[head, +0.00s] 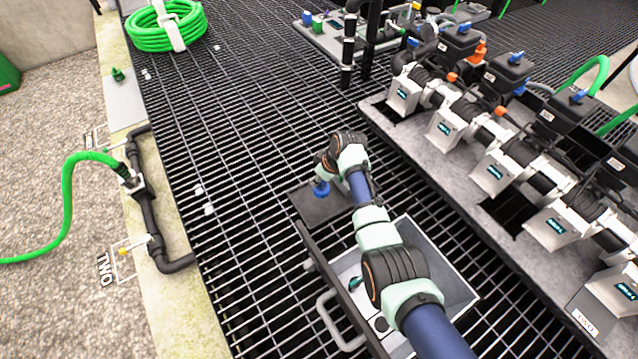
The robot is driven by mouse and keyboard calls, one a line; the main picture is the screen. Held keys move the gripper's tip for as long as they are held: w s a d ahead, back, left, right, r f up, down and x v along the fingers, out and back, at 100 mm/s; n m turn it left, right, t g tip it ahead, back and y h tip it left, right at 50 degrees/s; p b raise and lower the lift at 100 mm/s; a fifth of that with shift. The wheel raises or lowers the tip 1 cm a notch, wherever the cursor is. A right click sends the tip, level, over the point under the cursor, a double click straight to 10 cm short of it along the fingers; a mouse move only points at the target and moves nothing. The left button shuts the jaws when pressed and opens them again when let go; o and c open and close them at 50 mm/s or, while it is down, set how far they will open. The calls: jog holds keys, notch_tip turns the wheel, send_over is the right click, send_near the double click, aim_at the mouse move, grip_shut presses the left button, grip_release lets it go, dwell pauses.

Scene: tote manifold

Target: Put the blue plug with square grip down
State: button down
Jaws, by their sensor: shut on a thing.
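My arm reaches in from the bottom right of the head view. My gripper (322,178) points down above a dark flat panel (313,209) at the upper end of the grey tote (460,287). It is shut on the blue plug (321,189), of which only a small blue part shows beneath the fingers. The plug's square grip is hidden by the gripper. I cannot tell whether the plug touches the panel or hangs just above it.
The tote has a side handle (326,318) and holds a small teal piece (356,282); my arm hides part of its inside. A manifold of white units (493,173) stands at right. Dark pipework (147,205) with a green hose (67,190) is at left. Open grating (235,120) lies between.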

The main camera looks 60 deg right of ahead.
notch_tip(320, 180, up, 10)
jog(key=p, duration=0.3)
jog(key=shift+f, duration=0.15)
